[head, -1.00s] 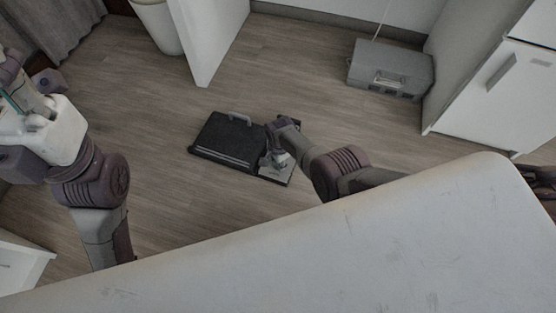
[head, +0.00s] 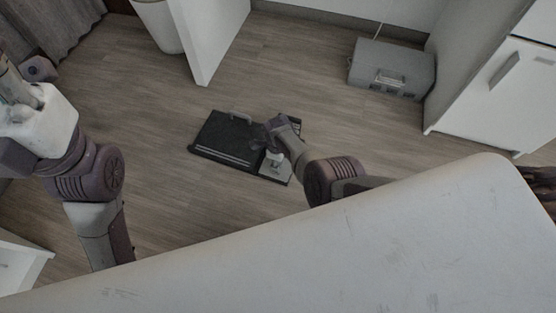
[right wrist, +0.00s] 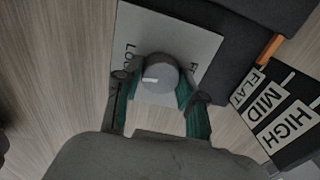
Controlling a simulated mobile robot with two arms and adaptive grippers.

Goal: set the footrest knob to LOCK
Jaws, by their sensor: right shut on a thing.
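The footrest (head: 222,134) is a dark flat board with a grey handle, lying on the floor. A pale plate (head: 273,171) at its right end carries the knob. In the right wrist view the grey round knob (right wrist: 156,75) stands on the pale plate (right wrist: 180,30), with a white mark at its lower left. Partly covered lettering reads "LO" left of the knob and "F" to its right. My right gripper (head: 273,150) is shut on the knob, its green-padded fingers (right wrist: 156,98) on either side. My left arm is at the left; its fingertips are out of view.
A black strip (right wrist: 300,100) beside the plate bears FLAT, MID and HIGH labels and an orange pointer (right wrist: 270,49). A grey box (head: 391,70) stands by a white cabinet (head: 490,90). A white desk top (head: 400,240) fills the foreground. Floor around the footrest is clear.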

